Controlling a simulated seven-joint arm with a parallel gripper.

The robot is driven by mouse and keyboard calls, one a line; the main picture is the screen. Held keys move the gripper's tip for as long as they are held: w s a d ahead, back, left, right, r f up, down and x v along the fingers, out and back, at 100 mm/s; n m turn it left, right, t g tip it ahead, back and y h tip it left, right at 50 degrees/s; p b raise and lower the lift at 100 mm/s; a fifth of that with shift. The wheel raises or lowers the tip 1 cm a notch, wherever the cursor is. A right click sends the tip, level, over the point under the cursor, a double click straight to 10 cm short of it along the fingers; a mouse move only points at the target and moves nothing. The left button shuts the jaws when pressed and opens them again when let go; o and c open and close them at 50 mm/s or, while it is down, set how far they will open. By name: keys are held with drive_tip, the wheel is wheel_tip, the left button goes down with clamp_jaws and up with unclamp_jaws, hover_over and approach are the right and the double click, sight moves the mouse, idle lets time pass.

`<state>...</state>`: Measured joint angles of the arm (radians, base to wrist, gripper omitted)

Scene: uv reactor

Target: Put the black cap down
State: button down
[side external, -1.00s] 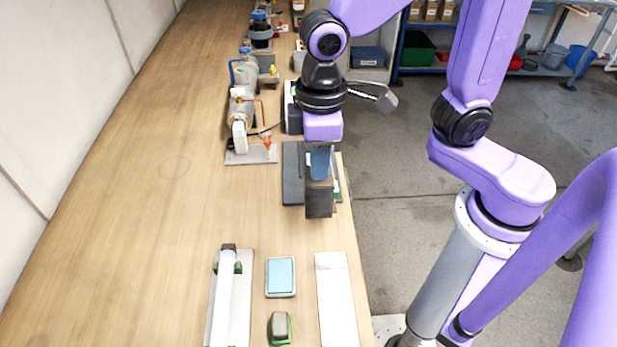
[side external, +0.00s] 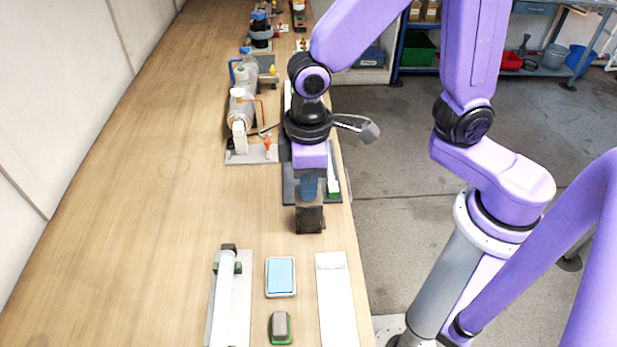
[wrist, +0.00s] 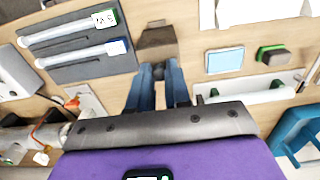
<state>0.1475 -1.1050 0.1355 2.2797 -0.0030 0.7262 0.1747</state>
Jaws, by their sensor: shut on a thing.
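The black cap (side external: 309,219) is a dark, boxy piece below my gripper (side external: 309,201) in the side view. In the wrist view the cap (wrist: 158,42) looks dark brown and sits at the tips of my blue fingers (wrist: 159,70). My gripper is shut on the cap from above. The cap is upright, over the bare table just in front of the grey tray. I cannot tell whether its underside touches the table.
The grey tray (wrist: 85,70) holds two labelled tubes. A blue pad (side external: 281,277), a green-based grey block (side external: 281,328), a white strip (side external: 337,300) and a white tube on a plate (side external: 226,300) lie nearer. The wooden table at left is clear.

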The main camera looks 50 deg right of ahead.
drive_tip(key=c, duration=1.1)
unclamp_jaws()
drive_tip(key=shift+f, duration=0.1)
wheel_tip(320, 180, up, 12)
drive_tip(key=s+d+f+n, duration=0.1)
drive_tip(key=s+d+f, duration=0.1)
drive_tip(key=s+d, duration=0.2)
drive_tip(key=s+d+f+n, duration=0.1)
drive_tip(key=s+d+f, duration=0.1)
drive_tip(key=s+d, duration=0.2)
drive_tip(key=s+d+f+n, duration=0.1)
drive_tip(key=s+d+f, duration=0.2)
drive_tip(key=d, duration=0.3)
drive_tip(key=shift+s+d+n, duration=0.15)
drive_tip(key=shift+s+n, duration=0.15)
drive_tip(key=shift+s, duration=0.3)
